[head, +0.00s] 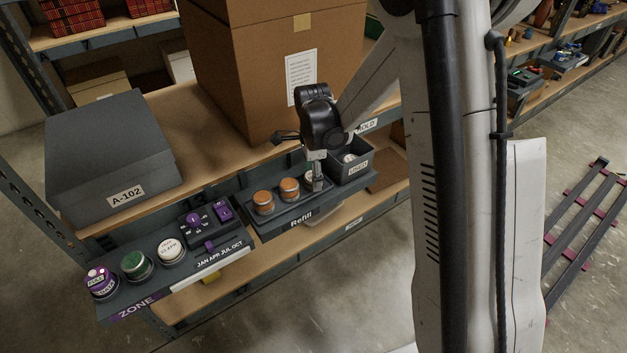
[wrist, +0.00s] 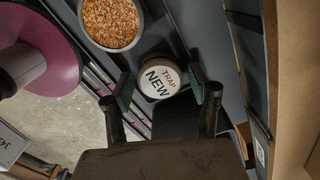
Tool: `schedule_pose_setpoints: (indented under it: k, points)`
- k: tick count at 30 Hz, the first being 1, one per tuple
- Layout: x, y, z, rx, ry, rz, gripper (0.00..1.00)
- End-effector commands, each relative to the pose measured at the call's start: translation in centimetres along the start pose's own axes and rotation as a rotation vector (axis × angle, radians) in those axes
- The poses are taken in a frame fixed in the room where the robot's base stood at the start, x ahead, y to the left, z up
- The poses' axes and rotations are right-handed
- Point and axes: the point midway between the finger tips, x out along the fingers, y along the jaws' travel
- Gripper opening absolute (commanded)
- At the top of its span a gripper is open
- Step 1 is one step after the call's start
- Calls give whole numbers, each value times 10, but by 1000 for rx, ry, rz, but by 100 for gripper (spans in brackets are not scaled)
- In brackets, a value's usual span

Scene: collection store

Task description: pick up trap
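The trap (wrist: 160,79) is a round, low tub with a white top reading "TRAP NEW" in the wrist view. In the head view the trap (head: 309,177) sits at the right end of the "Refill" tray (head: 301,223), partly hidden by my gripper (head: 318,187). My gripper (wrist: 164,92) points down over the trap with its fingers apart, one on each side of it. Small gaps seem to show between the finger pads and the trap; whether either touches is hard to tell.
Two orange-filled tubs (head: 263,202) (head: 289,190) stand left of the trap; one grain-filled dish (wrist: 110,24) is close by it. A "USED" bin (head: 352,168) is at the right. A "ZONE" tray (head: 150,290) is at the left. A cardboard box (head: 235,75) stands behind.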

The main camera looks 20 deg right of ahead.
Motion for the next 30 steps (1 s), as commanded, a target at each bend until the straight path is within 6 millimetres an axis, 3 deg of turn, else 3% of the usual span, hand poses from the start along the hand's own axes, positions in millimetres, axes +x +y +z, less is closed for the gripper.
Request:
schedule_pose_setpoints:
  k: [1, 7, 19, 27, 30]
  points:
    - [0, 0, 0, 0, 0, 0, 47]
    - [0, 0, 0, 0, 0, 0, 20]
    - [-8, 0, 0, 0, 0, 0, 20]
    - [-48, 1, 2, -1, 0, 0, 20]
    - [-58, 16, 20, -4, 0, 0, 20]
